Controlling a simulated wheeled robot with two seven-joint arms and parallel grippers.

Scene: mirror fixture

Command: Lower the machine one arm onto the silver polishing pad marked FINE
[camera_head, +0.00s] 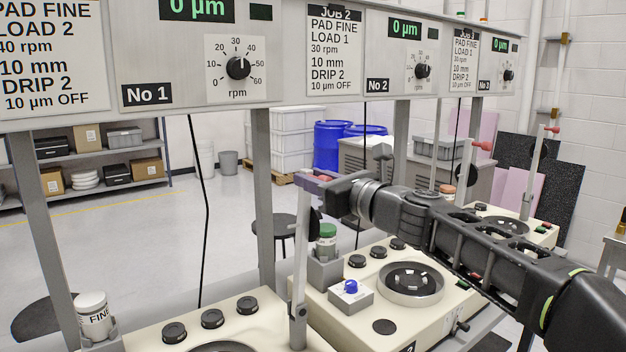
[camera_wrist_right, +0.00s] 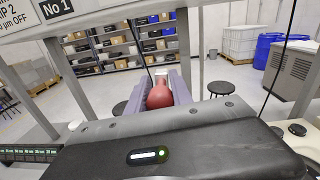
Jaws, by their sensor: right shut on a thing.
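The machine one arm (camera_head: 300,240) is a grey bar standing nearly upright from a pivot at the right corner of the cream machine one (camera_head: 255,310). My right gripper (camera_head: 316,180) is at its top, reaching in from the right. In the right wrist view its purple fingers are shut on the arm's red knob (camera_wrist_right: 160,94). Only the dark top edge of machine one's round plate (camera_head: 222,347) shows at the bottom of the head view. Its pad and any FINE marking on it are out of view. My left gripper is not in view.
A white bottle marked FINE (camera_head: 94,316) stands at machine one's left corner. Machine two (camera_head: 440,320), with a green-capped bottle (camera_head: 326,240) and a blue-knobbed box (camera_head: 351,292), lies under my right arm. The panel (camera_head: 285,50) and its posts stand behind machine one.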

